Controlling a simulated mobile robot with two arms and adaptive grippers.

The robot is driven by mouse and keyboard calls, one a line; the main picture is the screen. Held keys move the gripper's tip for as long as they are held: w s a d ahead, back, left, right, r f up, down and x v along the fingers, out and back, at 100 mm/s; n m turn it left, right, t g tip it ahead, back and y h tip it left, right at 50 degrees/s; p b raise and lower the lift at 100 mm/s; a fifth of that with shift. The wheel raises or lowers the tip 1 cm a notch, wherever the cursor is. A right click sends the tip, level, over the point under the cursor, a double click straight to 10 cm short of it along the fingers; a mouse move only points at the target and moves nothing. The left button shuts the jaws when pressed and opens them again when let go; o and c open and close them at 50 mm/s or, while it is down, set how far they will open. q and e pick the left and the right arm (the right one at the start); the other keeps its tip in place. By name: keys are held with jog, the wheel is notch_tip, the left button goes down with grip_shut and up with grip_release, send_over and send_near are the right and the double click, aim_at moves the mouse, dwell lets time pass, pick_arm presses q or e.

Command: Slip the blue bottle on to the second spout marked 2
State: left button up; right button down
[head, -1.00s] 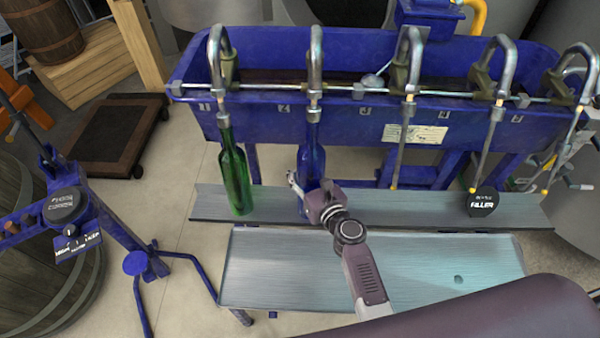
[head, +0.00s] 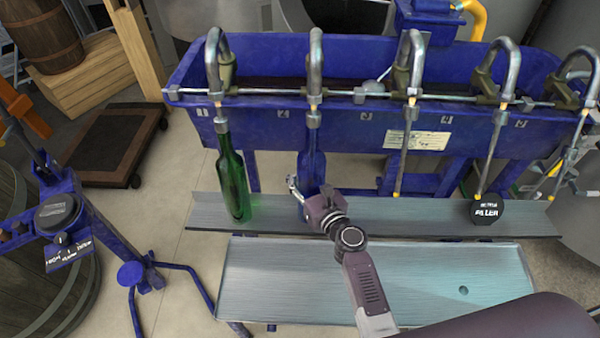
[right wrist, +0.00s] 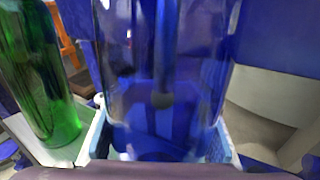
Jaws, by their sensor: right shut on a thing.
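The blue bottle (head: 312,168) is upright under the spout marked 2 (head: 315,70), in front of the blue trough. In the right wrist view, the spout's tube (right wrist: 163,60) shows inside the clear blue bottle (right wrist: 205,70), its dark rounded tip (right wrist: 162,99) above the bottle's bottom. My right gripper (head: 306,193) is shut around the lower part of the bottle; its fingers also flank the bottle in the right wrist view (right wrist: 158,150). Whether the bottle's base touches the shelf is hidden by the gripper. My left gripper is not in view.
A green bottle (head: 233,180) hangs on or stands under spout 1, close left of the blue bottle. A grey shelf (head: 400,215) runs below the trough (head: 345,120). A black round filler sign (head: 487,210) stands at right. The lower tray (head: 270,280) is bare.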

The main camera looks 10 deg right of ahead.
jog(key=shift+s+f+b, duration=0.1)
jog(key=shift+f+b, duration=0.7)
jog(key=shift+b, duration=0.05)
dwell(0.4)
jog(key=c, duration=1)
grip_release()
jog(key=v, duration=1.2)
